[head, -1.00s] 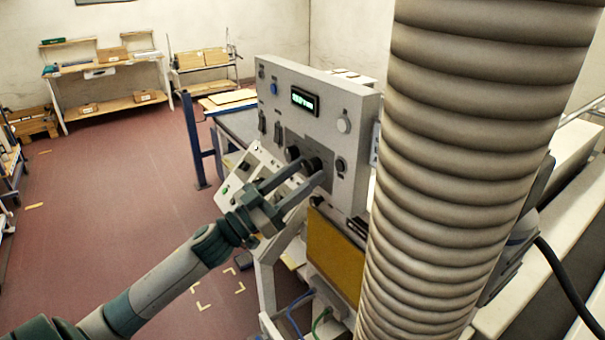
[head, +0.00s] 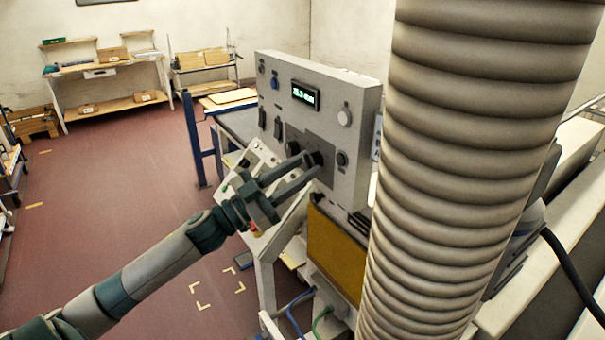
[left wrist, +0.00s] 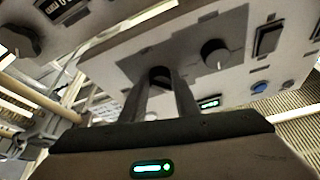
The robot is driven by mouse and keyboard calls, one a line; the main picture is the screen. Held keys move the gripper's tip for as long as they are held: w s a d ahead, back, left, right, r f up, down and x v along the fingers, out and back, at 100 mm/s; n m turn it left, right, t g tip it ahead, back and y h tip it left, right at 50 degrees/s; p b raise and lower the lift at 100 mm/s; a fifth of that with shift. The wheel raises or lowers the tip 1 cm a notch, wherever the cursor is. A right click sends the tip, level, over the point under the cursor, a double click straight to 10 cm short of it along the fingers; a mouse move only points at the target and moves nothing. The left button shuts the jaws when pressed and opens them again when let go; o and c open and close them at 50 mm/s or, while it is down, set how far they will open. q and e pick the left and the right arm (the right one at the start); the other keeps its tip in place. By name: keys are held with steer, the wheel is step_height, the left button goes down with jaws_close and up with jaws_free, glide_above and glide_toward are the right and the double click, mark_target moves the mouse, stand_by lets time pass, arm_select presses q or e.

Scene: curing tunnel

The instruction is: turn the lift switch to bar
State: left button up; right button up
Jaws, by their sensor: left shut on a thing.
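A light grey control panel (head: 335,108) stands in the middle of the head view, with a lit display (head: 305,95), switches and dark round knobs on its face. My left gripper (head: 312,163) reaches it from the lower left. Its two fingers are shut around the right-hand dark knob (left wrist: 160,75) on a darker grey plate. The fingers hide much of this knob, and I cannot read its pointer or markings. A second dark knob (left wrist: 214,52) is free beside it; it also shows in the head view (head: 292,149). My right gripper is not in view.
A large ribbed hose (head: 470,150) blocks the view right of the panel. A lower sloped white panel (head: 262,157) with buttons lies behind the gripper. A yellow-brown box (head: 333,250) sits below the panel. Red floor at left is free.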

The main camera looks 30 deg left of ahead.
arm_select(q)
steer(key=m+g+b, duration=0.1)
steer(key=m, duration=0.1)
steer(key=m+g+h, duration=0.1)
steer(key=m, duration=0.2)
steer(key=shift+w+a+h+b, duration=0.1)
steer(key=shift+a+h+b, duration=0.1)
steer(key=shift+h+b, duration=0.15)
steer(key=m+g, duration=0.1)
steer(key=m, duration=0.1)
steer(key=m+g+h+b, duration=0.1)
steer(key=m, duration=0.2)
steer(key=shift+a+r+b, duration=0.15)
steer(key=shift+r+b, duration=0.05)
steer(key=shift+b, duration=0.1)
steer(key=m+g+b, duration=0.1)
steer(key=m, duration=0.2)
steer(key=shift+w+a+r, duration=0.1)
steer(key=m, duration=0.1)
steer(key=m+g, duration=0.1)
steer(key=shift+r+m+b, duration=0.25)
steer(key=shift+m+b, duration=0.05)
steer(key=shift+m, duration=0.1)
steer(key=m, duration=0.1)
steer(key=m+g+y, duration=0.1)
steer(key=shift+r+m+p, duration=0.3)
steer(key=shift+p, duration=0.05)
steer(key=shift+m+g+y+p, duration=0.4)
steer(key=shift+m+y+p, duration=0.15)
steer(key=shift+m+p, duration=0.95)
